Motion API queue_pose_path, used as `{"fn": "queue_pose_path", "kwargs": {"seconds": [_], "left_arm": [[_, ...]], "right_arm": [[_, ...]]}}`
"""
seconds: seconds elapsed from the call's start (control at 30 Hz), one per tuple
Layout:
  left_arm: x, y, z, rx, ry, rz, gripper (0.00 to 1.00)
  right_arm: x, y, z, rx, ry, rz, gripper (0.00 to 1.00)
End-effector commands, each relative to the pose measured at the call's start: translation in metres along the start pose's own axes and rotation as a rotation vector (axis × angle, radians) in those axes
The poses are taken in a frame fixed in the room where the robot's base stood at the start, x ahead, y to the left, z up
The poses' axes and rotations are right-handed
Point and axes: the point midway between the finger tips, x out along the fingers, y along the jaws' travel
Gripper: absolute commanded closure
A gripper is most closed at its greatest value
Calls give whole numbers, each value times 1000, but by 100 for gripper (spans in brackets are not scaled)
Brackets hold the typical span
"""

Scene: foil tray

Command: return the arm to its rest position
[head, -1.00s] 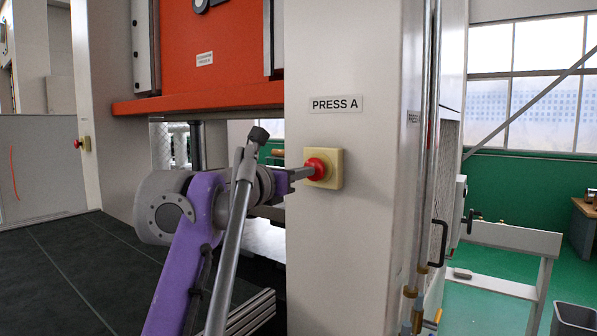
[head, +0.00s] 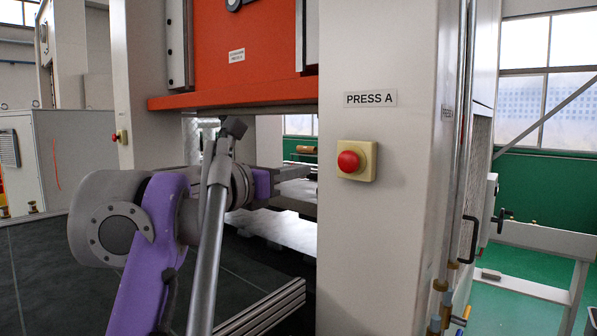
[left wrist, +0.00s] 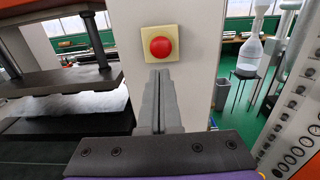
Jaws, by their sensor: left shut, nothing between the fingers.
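My left gripper (head: 300,171) is at the end of the purple and grey arm in the head view. Its fingers are shut with nothing between them, and they also show in the left wrist view (left wrist: 159,95). The red button (head: 349,162) sits on a yellow box on the white press column below the "PRESS A" label. In the head view the fingertips are left of the button and apart from it. In the left wrist view the button (left wrist: 160,47) is just beyond the fingertips. My right gripper is not in view.
The white press column (head: 380,240) stands right of my gripper. The orange press ram (head: 250,60) is above and behind the arm. The press opening with a pale sheet (head: 285,232) lies behind the gripper. A dark floor or mat (head: 40,270) is at the left.

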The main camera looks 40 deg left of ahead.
Motion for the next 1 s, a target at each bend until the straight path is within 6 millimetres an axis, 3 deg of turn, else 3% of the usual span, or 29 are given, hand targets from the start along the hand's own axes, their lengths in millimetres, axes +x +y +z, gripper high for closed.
{"fn": "queue_pose_path", "kwargs": {"seconds": [0.33, 0.47, 0.57, 0.73, 0.87, 1.0], "left_arm": [[1, -1, -2, 9, 4, -4, 100], [8, -18, -31, 125, 61, -58, 100], [14, -46, -82, 338, 149, -159, 100], [8, -102, -200, 830, 286, -415, 100], [-14, -138, -292, 1223, 337, -642, 100], [-50, -166, -391, 1660, 336, -910, 100]], "right_arm": [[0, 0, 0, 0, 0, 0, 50], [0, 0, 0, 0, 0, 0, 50], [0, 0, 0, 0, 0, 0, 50], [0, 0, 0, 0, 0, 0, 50], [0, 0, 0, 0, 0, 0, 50], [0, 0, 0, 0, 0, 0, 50]]}}
